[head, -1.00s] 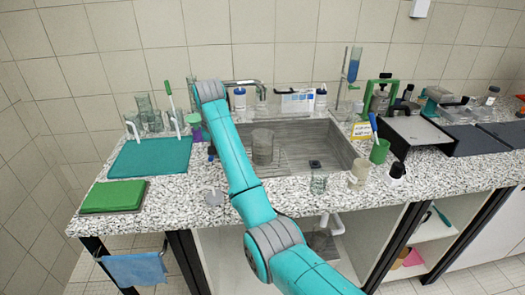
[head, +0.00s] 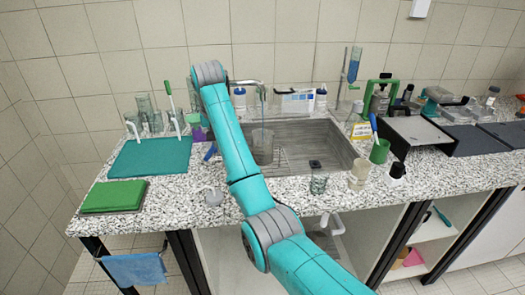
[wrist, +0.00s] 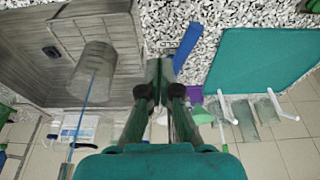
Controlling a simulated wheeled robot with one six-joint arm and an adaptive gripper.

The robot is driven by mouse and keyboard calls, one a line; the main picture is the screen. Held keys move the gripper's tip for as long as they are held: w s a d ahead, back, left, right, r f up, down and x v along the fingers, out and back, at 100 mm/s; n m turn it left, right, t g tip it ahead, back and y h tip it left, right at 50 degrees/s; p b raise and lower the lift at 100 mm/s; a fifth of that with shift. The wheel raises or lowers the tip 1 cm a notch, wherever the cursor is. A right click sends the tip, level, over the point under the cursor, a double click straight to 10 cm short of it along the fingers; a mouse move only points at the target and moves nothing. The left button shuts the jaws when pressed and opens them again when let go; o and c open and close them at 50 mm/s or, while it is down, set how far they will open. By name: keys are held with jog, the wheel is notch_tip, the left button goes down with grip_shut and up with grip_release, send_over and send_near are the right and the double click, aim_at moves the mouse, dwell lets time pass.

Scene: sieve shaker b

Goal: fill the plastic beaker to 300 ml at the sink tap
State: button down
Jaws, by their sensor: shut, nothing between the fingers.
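The plastic beaker (head: 262,148) stands upright in the left part of the sink, under the tap spout (head: 246,82). A thin blue stream of water (head: 263,104) runs from the spout into it. The beaker (wrist: 92,72) and stream also show in the wrist view. I cannot read its level or marks. A blue lever (wrist: 187,45) lies beside my gripper (wrist: 160,70); it also shows left of my arm in the head view (head: 210,152). My gripper is shut and empty, close to the lever; I cannot tell whether they touch. My arm hides it in the head view.
The grey sink (head: 322,140) is open to the right of the beaker. Small glassware (head: 318,183) stands on its front edge. A teal mat (head: 150,157) and glassware (head: 146,112) are at the left. A green holder (head: 380,151) stands at the right.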

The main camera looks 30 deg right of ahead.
jog(key=w+a+f, duration=0.4)
jog(key=a, duration=0.2)
jog(key=shift+f, duration=0.25)
dwell(0.6)
jog(key=shift+d, duration=0.1)
jog(key=shift+s+d, duration=0.3)
jog(key=shift+d, duration=0.1)
jog(key=shift+s+d, duration=0.1)
jog(key=shift+d, duration=0.05)
